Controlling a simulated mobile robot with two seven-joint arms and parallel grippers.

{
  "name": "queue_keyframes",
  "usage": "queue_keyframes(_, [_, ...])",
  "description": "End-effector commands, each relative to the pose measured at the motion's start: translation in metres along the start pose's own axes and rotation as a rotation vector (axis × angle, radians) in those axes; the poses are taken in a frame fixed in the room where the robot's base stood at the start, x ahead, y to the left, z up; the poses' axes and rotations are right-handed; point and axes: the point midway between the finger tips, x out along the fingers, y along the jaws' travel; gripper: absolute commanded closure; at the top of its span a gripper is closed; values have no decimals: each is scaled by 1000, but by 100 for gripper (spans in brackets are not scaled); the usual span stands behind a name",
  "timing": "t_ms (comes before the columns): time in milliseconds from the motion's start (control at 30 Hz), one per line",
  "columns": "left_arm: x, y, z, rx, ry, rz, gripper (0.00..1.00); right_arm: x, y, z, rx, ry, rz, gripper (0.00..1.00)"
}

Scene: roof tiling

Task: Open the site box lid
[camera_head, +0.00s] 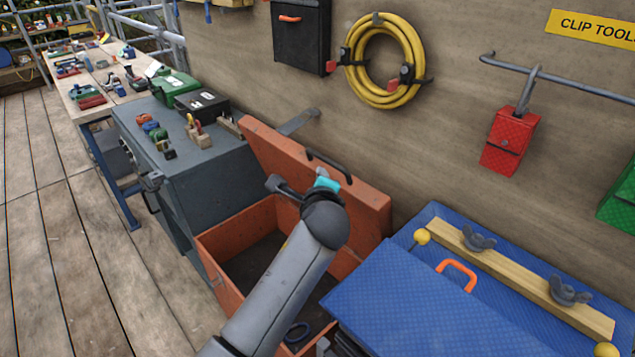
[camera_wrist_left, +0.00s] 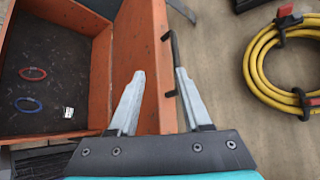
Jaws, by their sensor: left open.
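The orange site box (camera_head: 222,244) stands against the wall with its lid (camera_head: 350,205) raised, tilted back steeply toward the wall. A dark handle (camera_head: 328,165) sits on the lid's upper edge. In the left wrist view, the lid (camera_wrist_left: 142,55) and its handle (camera_wrist_left: 171,62) appear between my two spread fingers. My left gripper (camera_head: 295,182) is open in front of the lid; I cannot tell whether a finger touches it. My arm hides part of the lid and box interior. My right gripper is not in view.
Inside the box lie a red ring (camera_wrist_left: 33,73) and a blue ring (camera_wrist_left: 28,104). A grey cabinet (camera_head: 215,165) with tools stands left, a blue board (camera_head: 400,290) right. A yellow hose (camera_head: 420,60) hangs above. Wooden floor at left is clear.

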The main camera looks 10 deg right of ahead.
Motion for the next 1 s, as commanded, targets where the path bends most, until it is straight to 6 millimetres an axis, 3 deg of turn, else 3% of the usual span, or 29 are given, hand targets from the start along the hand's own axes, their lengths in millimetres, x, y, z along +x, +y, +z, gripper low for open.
queue_keyframes(200, [-25,0,0,0,0,0,52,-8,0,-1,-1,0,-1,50])
queue_keyframes(400, [-34,0,0,0,0,0,52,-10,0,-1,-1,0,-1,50])
queue_keyframes(867, [-35,0,0,0,0,1,52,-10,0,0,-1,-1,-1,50])
queue_keyframes(1000, [-28,22,-5,-34,15,34,52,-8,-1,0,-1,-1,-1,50])
